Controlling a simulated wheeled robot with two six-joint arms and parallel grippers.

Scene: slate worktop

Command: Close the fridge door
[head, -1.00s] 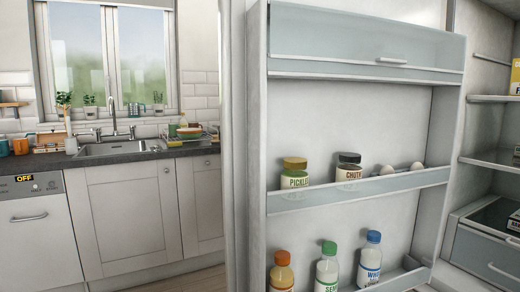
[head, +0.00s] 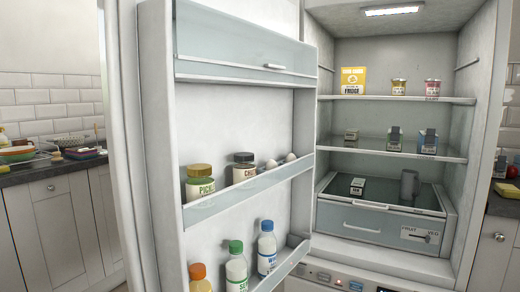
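The fridge door (head: 240,125) stands wide open at the left of the fridge in the head view, its inner side facing me. Its shelves hold a pickle jar (head: 200,187), a second dark-lidded jar (head: 244,170), eggs (head: 281,161) and bottles with orange, green (head: 236,272) and blue (head: 267,250) caps. The fridge interior (head: 385,55) is lit and in full view to the right of the door. The door's outer side and handle are hidden. Neither of my grippers is in view.
Inside the fridge are a yellow box (head: 353,80), small jars (head: 398,87) and cartons on shelves, above a fruit drawer (head: 375,223). A counter with cabinets (head: 70,225) stands at the left. More worktop (head: 503,203) shows at the far right.

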